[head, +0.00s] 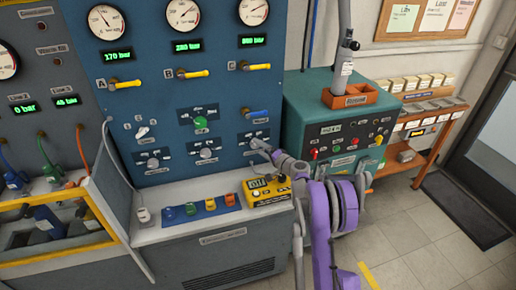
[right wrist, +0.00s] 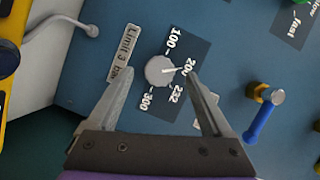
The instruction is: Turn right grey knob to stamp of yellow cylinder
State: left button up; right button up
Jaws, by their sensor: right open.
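The right grey knob (right wrist: 159,71) sits on a dark dial plate on the blue panel, marked 100, 200, 232 and 300. Its white pointer points about at 200. In the right wrist view my right gripper (right wrist: 160,78) is open, with one finger on each side of the knob in the picture; I cannot tell whether either touches it. In the head view my right gripper (head: 262,148) is at this dial and largely hides the knob. I cannot make out a yellow cylinder with a stamp. My left gripper is not in view.
Two other grey knobs (head: 206,153) (head: 153,162) sit left on the panel. A blue lever (right wrist: 262,120) is close to the dial. A yellow box (head: 267,191) stands on the ledge below. The teal cabinet (head: 300,105) stands to the right.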

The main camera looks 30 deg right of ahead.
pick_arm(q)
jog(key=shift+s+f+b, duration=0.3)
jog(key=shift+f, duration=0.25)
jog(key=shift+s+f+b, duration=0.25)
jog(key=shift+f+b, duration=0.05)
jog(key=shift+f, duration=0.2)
pick_arm(e)
jog(key=s+d+r, duration=0.1)
jog(key=s, duration=0.7)
jog(key=shift+s, duration=0.35)
jog(key=s+a+r+n+g+y, duration=0.1)
jog(key=s+a+r+n+g, duration=0.3)
jog(key=a, duration=0.7)
jog(key=s+a+n+g+y, duration=0.1)
jog(key=s+a+n+g, duration=0.15)
jog(key=s+a, duration=0.6)
jog(key=s+a+f+n+g+h, duration=0.2)
jog(key=s+a+n, duration=0.1)
jog(key=s, duration=0.8)
jog(key=s+a+f+n+g+h, duration=0.2)
jog(key=s+a, duration=0.4)
jog(key=s, duration=0.6)
jog(key=shift+s+f+n, duration=0.2)
jog(key=shift+n, duration=0.55)
jog(key=shift+o, duration=0.2)
